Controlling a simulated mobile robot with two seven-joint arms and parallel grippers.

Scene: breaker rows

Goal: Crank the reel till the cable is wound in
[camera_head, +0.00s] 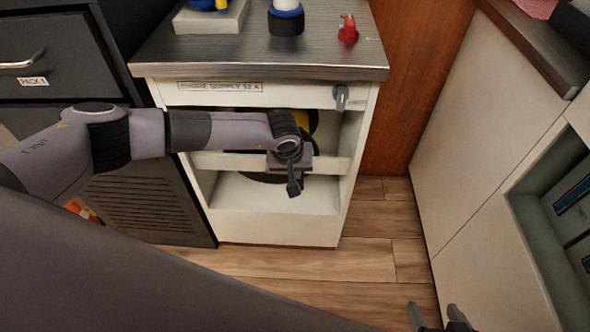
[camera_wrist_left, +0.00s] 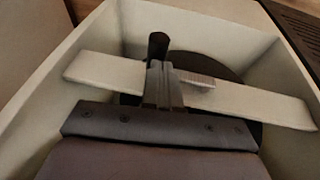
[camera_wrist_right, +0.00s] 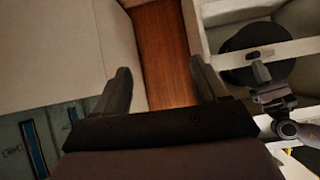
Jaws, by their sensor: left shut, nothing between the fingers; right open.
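The reel shows as a black disc (camera_wrist_right: 268,62) inside the open white cabinet, behind a white crossbar (camera_wrist_left: 100,72). A black knob (camera_wrist_left: 158,44), which looks like the crank handle, stands just beyond my left fingertips. My left gripper (camera_head: 293,188) is shut and empty in front of the crossbar; its fingers (camera_wrist_left: 163,72) overlap the bar and reel in the left wrist view. I cannot tell whether they touch the knob. My right gripper (camera_head: 437,316) is open and empty, low at right. I cannot make out the cable.
The cabinet's metal top (camera_head: 250,52) holds a blue-and-black object (camera_head: 286,19), a red piece (camera_head: 348,30) and a pale block (camera_head: 212,18). A dark cabinet stands left, pale cupboards right. Wooden floor (camera_head: 375,262) between is clear.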

